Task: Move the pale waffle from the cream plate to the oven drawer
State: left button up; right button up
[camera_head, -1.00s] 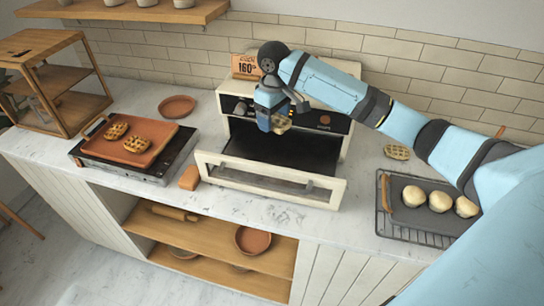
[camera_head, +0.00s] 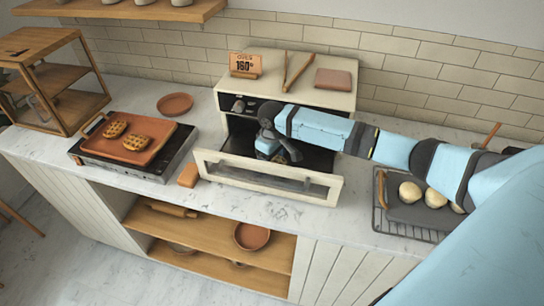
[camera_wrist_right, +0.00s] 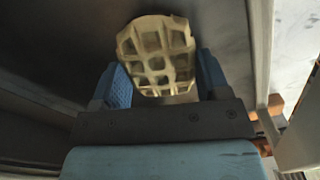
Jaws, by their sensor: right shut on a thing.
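The pale waffle (camera_wrist_right: 155,50) shows in the right wrist view, between the two blue fingers of my right gripper (camera_wrist_right: 161,78). The gripper is shut on it. In the head view my right gripper (camera_head: 272,150) is low inside the open oven drawer (camera_head: 328,193), behind its cream front. The waffle is hidden there by the gripper and arm. Below the waffle in the wrist view is a dark surface; I cannot tell whether they touch. The cream plate cannot be made out; my right arm covers the counter right of the oven. My left gripper is not in view.
Two browned waffles (camera_head: 135,142) lie on a terracotta plate on the griddle (camera_head: 150,170) at left. A terracotta dish (camera_head: 175,104) and a small orange block (camera_head: 188,175) sit nearby. A dark tray with pale dough balls (camera_head: 409,192) is at right. Tongs (camera_head: 296,70) lie on the oven.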

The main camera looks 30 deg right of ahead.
jog(key=o, duration=0.9)
notch_tip(320, 180, up, 12)
jog(key=shift+r+b, duration=0.1)
jog(key=shift+b, duration=0.3)
dwell(0.3)
